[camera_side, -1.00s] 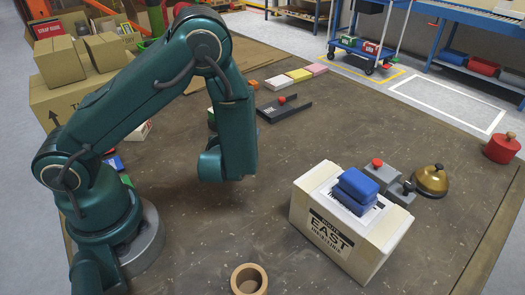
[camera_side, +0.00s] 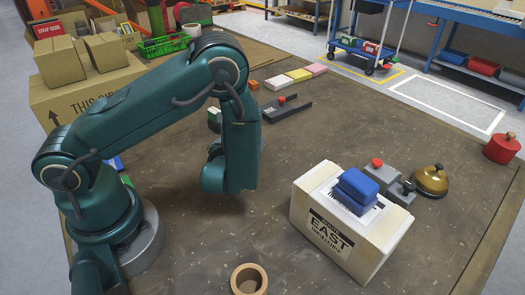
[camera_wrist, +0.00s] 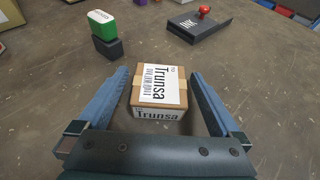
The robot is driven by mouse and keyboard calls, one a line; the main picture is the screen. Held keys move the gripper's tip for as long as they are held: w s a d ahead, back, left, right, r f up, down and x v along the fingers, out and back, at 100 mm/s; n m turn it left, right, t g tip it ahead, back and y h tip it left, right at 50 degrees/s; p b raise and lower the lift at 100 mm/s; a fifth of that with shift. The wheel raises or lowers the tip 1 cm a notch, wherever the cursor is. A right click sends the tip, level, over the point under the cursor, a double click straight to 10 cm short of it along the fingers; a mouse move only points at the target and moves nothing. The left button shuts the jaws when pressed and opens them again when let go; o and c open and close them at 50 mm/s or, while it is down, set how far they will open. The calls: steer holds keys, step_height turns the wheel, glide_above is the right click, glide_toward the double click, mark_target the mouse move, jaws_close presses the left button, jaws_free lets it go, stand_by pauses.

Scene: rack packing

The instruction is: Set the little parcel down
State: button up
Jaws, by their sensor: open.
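The little parcel (camera_wrist: 146,109) is a small brown box with tape and a white label reading "Trunsa". In the wrist view it rests on the brown table between the two blue fingers of my gripper (camera_wrist: 160,98). The fingers are open, with a gap visible on each side of the box. In the side view my arm hides the parcel and the fingertips.
In the wrist view a green-topped stamp (camera_wrist: 103,26) on a dark block and a black tray with a red knob (camera_wrist: 205,11) stand beyond the parcel. In the side view a white "EAST" box (camera_side: 337,236) with a blue item stands right. A small wooden cup (camera_side: 236,283) sits in front. Table around the parcel is clear.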

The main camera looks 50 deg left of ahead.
steer(key=shift+s+d+r, duration=0.2)
steer(key=shift+d+r, duration=0.05)
steer(key=shift+r, duration=0.05)
steer(key=v, duration=0.9)
steer(key=shift+s+d, duration=0.15)
steer(key=shift+d, duration=0.1)
steer(key=shift+v, duration=0.85)
steer(key=shift+s+a+r+n+g, duration=0.25)
steer(key=shift+s+a+n+g, duration=0.1)
steer(key=shift+n, duration=0.15)
steer(key=s+a+r+n+g+h, duration=0.25)
steer(key=s+n+g, duration=0.5)
steer(key=n, duration=0.55)
steer(key=d+r+n+t+h, duration=0.4)
steer(key=d+r+n+h, duration=0.3)
steer(key=n, duration=0.6)
steer(key=shift+w+r, duration=0.3)
steer(key=shift+r, duration=0.05)
